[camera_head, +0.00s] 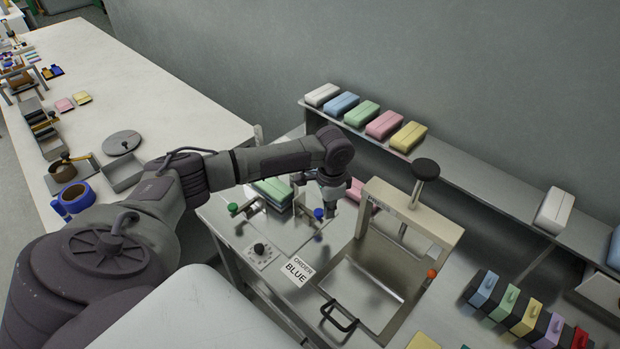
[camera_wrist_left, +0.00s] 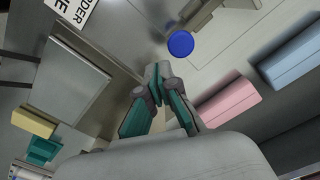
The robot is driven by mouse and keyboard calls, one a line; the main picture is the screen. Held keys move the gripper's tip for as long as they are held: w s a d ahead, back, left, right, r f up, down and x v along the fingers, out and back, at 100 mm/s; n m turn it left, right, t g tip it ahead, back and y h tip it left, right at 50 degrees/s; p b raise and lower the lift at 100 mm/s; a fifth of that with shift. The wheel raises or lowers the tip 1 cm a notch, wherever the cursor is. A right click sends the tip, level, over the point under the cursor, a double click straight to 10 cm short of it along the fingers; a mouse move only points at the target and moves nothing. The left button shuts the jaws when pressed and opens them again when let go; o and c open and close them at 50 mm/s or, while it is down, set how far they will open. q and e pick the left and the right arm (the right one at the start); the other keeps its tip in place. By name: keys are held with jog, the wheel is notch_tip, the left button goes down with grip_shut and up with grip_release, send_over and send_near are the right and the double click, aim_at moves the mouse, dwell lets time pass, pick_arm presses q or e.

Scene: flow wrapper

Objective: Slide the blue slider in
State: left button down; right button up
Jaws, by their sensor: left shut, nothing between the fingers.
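The blue slider's round blue knob (camera_head: 318,213) sits at the right side of the small fixture, left of the press frame. It also shows as a blue disc (camera_wrist_left: 180,43) at the end of a grey bar in the left wrist view. My left gripper (camera_head: 330,205) is beside the knob in the head view, pointing down, and partly hides the area behind it. In the left wrist view its fingertips (camera_wrist_left: 157,78) are shut together and empty, a little apart from the knob in the picture. My right gripper is not in view.
A green-knobbed slider (camera_head: 233,208), a green block (camera_head: 272,190), a dial (camera_head: 260,250) and a card reading ORDER BLUE (camera_head: 297,269) are close by. The press frame (camera_head: 410,215) stands right of my gripper. A pink block (camera_head: 355,188) lies behind it.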

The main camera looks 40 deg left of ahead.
aim_at(310, 211)
pick_arm(q)
jog(key=shift+f, duration=0.2)
dwell(0.4)
jog(key=shift+f+b, duration=0.3)
jog(key=shift+f, duration=1.25)
jog(key=shift+a, duration=0.25)
jog(key=shift+w+a, duration=0.15)
jog(key=shift+a, duration=2.2)
jog(key=shift+a+r, duration=0.1)
jog(key=shift+r, duration=0.1)
jog(key=shift+d+p, duration=0.35)
jog(key=shift+p, duration=0.2)
jog(key=shift+d, duration=0.1)
